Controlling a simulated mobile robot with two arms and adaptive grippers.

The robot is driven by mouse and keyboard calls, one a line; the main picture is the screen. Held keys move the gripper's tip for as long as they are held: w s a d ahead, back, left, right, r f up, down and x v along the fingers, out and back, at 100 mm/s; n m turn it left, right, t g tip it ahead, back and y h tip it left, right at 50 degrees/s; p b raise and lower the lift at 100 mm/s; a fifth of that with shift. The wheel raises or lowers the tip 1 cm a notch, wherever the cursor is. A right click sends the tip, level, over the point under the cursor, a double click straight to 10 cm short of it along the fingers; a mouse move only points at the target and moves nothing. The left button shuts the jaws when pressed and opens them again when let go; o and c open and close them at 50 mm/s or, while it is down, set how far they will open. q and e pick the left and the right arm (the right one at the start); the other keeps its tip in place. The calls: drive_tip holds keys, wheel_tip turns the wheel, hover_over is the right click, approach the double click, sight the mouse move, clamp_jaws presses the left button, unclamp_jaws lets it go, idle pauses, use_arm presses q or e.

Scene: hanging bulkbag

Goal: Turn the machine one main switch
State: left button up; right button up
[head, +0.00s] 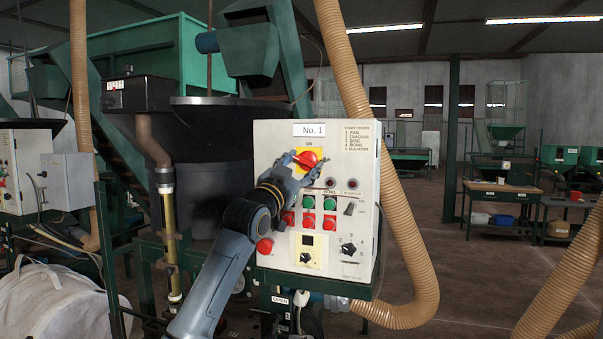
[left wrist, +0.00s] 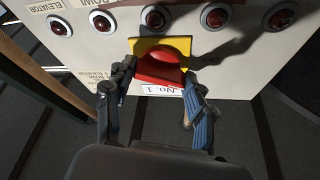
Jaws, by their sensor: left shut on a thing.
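The machine one control panel (head: 275,140) is a white box with a "No. 1" label, and faces me in the middle of the head view. Its main switch (head: 307,158) is a red rotary handle on a yellow plate with "ON" above it. The switch also shows in the left wrist view (left wrist: 159,66). My left gripper (head: 303,167) is at the switch, with one finger on each side of the red handle, shut on it. The fingers (left wrist: 159,74) partly cover the plate in the head view. My right gripper is not in view.
Below the switch are green buttons (head: 308,202), red buttons (head: 288,217) and a black selector (head: 348,249). A tan corrugated hose (head: 412,255) curves close by the panel's right side. A dark hopper (head: 200,170) stands behind left. Open floor lies to the right.

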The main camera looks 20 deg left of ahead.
use_arm(q)
drive_tip(key=n+y, duration=0.1)
drive_tip(key=n, duration=0.2)
drive_tip(key=shift+d+f+n+y, duration=0.1)
drive_tip(key=shift+d+n+y, duration=0.05)
drive_tip(key=shift+n+y, duration=0.2)
drive_tip(key=shift+n+t+y, duration=0.3)
drive_tip(key=shift+n+y, duration=0.55)
drive_tip(key=shift+n, duration=0.6)
drive_tip(key=o, duration=1.2)
drive_tip(key=shift+c, duration=0.2)
drive_tip(key=shift+b, duration=0.3)
drive_tip(key=v, duration=0.8)
